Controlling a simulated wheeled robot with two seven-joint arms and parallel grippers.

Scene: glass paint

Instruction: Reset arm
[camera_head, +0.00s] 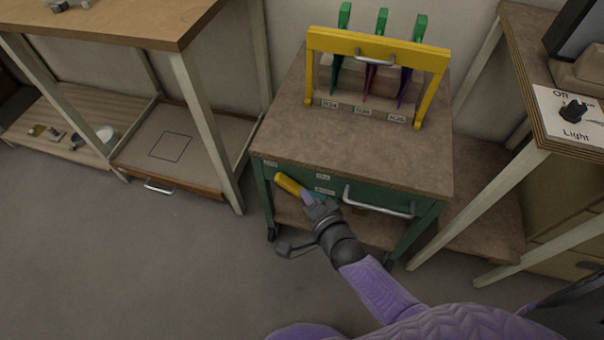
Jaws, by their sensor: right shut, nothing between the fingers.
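My right arm comes in from the bottom right. Its dark right gripper (311,202) is shut, in front of the green cart's (433,177) drawer front. A yellow, rounded piece (288,184) shows at the gripper's tip; I cannot tell whether it belongs to the gripper. The gripper and wrist hide part of the cart's front and lower shelf. My left gripper is not in view.
A yellow rack (325,41) with three green-handled tools stands on the cart. A wooden table (130,22) stands at left, with a low shelf (190,133) below. At right is a desk with a light switch panel (573,112). The floor at lower left is clear.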

